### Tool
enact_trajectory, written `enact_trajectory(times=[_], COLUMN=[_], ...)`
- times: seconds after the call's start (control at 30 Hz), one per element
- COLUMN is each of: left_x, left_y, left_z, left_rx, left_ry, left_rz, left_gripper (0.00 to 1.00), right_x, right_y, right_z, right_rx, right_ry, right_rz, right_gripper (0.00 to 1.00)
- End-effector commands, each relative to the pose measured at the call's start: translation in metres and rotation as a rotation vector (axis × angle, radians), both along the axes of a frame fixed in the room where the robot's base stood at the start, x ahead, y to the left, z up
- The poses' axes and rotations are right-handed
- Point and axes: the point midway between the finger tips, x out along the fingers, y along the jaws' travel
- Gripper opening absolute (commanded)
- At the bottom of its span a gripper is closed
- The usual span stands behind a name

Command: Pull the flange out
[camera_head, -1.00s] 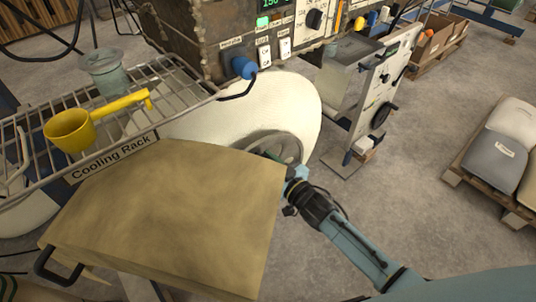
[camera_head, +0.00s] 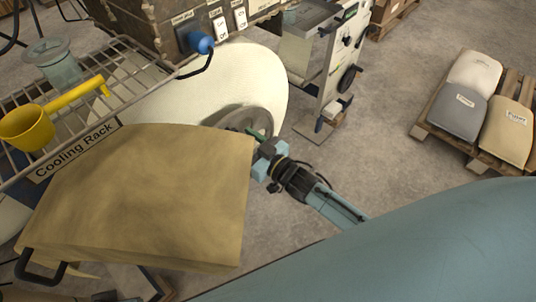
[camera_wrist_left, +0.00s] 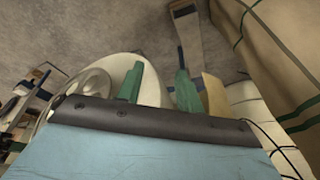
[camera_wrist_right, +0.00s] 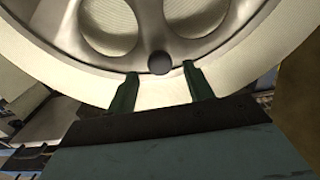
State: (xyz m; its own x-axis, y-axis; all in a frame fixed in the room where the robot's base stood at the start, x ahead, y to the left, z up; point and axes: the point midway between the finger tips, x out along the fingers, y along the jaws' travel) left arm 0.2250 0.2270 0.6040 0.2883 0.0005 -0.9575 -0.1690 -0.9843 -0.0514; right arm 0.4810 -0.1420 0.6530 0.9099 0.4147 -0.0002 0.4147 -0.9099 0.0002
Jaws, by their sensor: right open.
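The flange (camera_head: 243,120), a grey round spoked disc, sits at the end of the large cream roll (camera_head: 205,90). In the right wrist view the flange (camera_wrist_right: 215,42) fills the top, with large openings and a dark knob (camera_wrist_right: 159,63). My right gripper (camera_head: 262,140) is close against its near side. Its green fingers (camera_wrist_right: 160,82) are apart, one on each side of the knob; contact is unclear. In the left wrist view my left gripper (camera_wrist_left: 158,82) is open, with nothing visibly held. The curved metal rim (camera_wrist_left: 72,92) shows to its left. My left gripper is outside the head view.
A tan box-like piece (camera_head: 140,195) with a black handle stands left of my right gripper. The cooling rack (camera_head: 120,100) carries a yellow scoop (camera_head: 30,125). The control cabinet (camera_head: 165,20) rises behind. A sack pallet (camera_head: 430,130) stands right, beyond open floor.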

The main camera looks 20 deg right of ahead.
Motion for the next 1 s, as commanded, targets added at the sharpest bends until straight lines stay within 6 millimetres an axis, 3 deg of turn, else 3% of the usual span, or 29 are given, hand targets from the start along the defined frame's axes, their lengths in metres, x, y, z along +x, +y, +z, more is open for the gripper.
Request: enact_trajectory(times=[0.3,0.5,1.0], left_x=[0.003,0.001,0.0], left_y=[0.016,0.024,0.027], left_z=[-0.046,-0.065,-0.073], left_rx=[0.033,0.044,0.048], left_ry=[0.033,0.041,0.044], left_rz=[-0.001,-0.001,-0.002], left_gripper=[0.36,0.36,0.36], right_x=[-0.063,-0.09,-0.099], right_y=[-0.029,-0.041,-0.046], right_z=[0.001,0.001,0.0], right_rx=[-0.001,-0.001,0.0], right_ry=[0.004,0.003,0.001], right_rz=[0.0,0.0,0.0], right_gripper=[0.52,0.52,0.52])
